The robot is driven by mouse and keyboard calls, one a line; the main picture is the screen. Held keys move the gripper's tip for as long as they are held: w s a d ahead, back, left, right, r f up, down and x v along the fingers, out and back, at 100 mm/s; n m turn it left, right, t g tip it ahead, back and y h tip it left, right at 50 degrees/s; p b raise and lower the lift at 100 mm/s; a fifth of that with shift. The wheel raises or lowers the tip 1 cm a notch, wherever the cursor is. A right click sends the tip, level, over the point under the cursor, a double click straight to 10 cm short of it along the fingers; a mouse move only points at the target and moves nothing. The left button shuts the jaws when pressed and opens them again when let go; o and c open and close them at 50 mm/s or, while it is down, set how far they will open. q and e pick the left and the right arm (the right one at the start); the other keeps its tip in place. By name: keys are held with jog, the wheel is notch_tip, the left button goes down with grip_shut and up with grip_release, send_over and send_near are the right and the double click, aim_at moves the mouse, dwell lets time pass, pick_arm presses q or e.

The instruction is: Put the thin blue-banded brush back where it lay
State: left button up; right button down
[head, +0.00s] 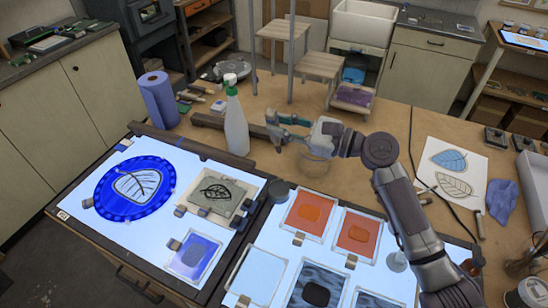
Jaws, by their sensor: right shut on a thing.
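My right gripper (276,127) reaches in from the right over the brown worktop, just right of the green-topped spray bottle (235,125). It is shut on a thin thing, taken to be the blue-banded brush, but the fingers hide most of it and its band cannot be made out. The gripper is at the right end of a dark wooden bar (208,121) that runs behind the bottle. I cannot tell whether it touches the bar. My left gripper is not in view.
Several brushes or tools (200,88) lie left of the bottle, near a blue paper roll (159,99). A clear round glass dish (314,165) stands below my right wrist. Light panels with a blue disc (108,205) and orange tiles (304,216) fill the front.

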jog(key=shift+r, duration=0.15)
jog(key=shift+n+g, duration=0.4)
jog(key=shift+g, duration=0.2)
jog(key=n+g+h, duration=0.2)
jog(key=shift+w+d+r+n, duration=0.1)
jog(key=shift+r+n, duration=0.05)
jog(key=shift+n, duration=0.25)
jog(key=n+g+h, duration=0.1)
jog(key=n+h, duration=0.2)
jog(key=h, duration=0.2)
jog(key=n+g+h, duration=0.1)
jog(key=n+h, duration=0.3)
jog(key=n+g+h, duration=0.1)
jog(key=n+h, duration=0.2)
jog(key=h, duration=0.2)
jog(key=shift+a+f+n+g+h, duration=0.2)
jog(key=shift+a+n+g+h, duration=0.05)
jog(key=shift+n+g+h, duration=0.05)
